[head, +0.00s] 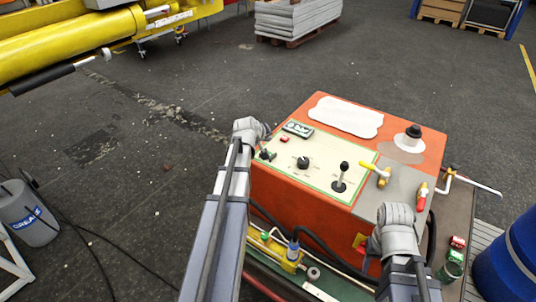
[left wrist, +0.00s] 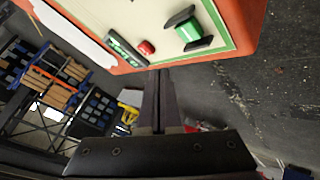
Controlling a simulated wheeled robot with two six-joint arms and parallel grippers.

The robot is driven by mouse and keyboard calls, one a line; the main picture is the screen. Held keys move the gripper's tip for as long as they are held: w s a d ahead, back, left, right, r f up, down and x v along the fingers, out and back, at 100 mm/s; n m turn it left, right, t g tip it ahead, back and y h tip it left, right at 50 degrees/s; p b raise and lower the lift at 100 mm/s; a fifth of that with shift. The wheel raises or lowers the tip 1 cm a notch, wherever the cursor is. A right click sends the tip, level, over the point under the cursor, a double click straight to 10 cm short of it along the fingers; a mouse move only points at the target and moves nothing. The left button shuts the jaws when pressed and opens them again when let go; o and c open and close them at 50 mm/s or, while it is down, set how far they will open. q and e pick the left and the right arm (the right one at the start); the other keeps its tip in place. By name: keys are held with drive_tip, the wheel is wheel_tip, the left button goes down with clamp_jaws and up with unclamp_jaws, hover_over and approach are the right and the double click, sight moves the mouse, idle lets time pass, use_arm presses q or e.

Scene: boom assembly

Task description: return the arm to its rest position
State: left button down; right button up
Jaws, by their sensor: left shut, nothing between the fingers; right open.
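My left gripper (left wrist: 160,74) shows in the left wrist view, its two dark fingers shut together with nothing between them. The fingertips appear near the lower edge of the control panel (left wrist: 210,10) in that view; I cannot tell whether they touch. A green switch (left wrist: 185,28) and a red button (left wrist: 146,48) show on the panel. In the head view my left arm rises to the left corner of the orange control box (head: 315,197), and its fingers are hidden there.
The box carries a black knob (head: 303,162), a black lever (head: 341,178) and yellow and red handles at right. A blue barrel (head: 510,262) stands at right and a grease bucket (head: 29,214) at left. A yellow boom (head: 60,45) is at upper left. Open floor lies behind the box.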

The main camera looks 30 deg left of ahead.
idle(0.3)
use_arm(q)
drive_tip(key=s+d+m+g+h+p, duration=0.1)
drive_tip(key=s+d+m+g+p, duration=0.25)
drive_tip(key=d, duration=0.85)
drive_tip(key=s+d+m+g+h+p, duration=0.15)
drive_tip(key=s+d+m, duration=0.35)
drive_tip(key=d, duration=0.8)
drive_tip(key=s+d+m+g+y+p, duration=0.1)
drive_tip(key=s+d+m+g, duration=0.1)
drive_tip(key=s+d, duration=0.4)
drive_tip(key=s+d+r+m+g+y+p, duration=0.1)
drive_tip(key=s+d, duration=0.4)
drive_tip(key=s, duration=0.6)
drive_tip(key=m+g, duration=0.1)
drive_tip(key=m, duration=0.1)
drive_tip(key=shift+s+d+m+g+y+p, duration=0.3)
drive_tip(key=shift+s+d+m+y, duration=0.05)
drive_tip(key=shift+s, duration=0.05)
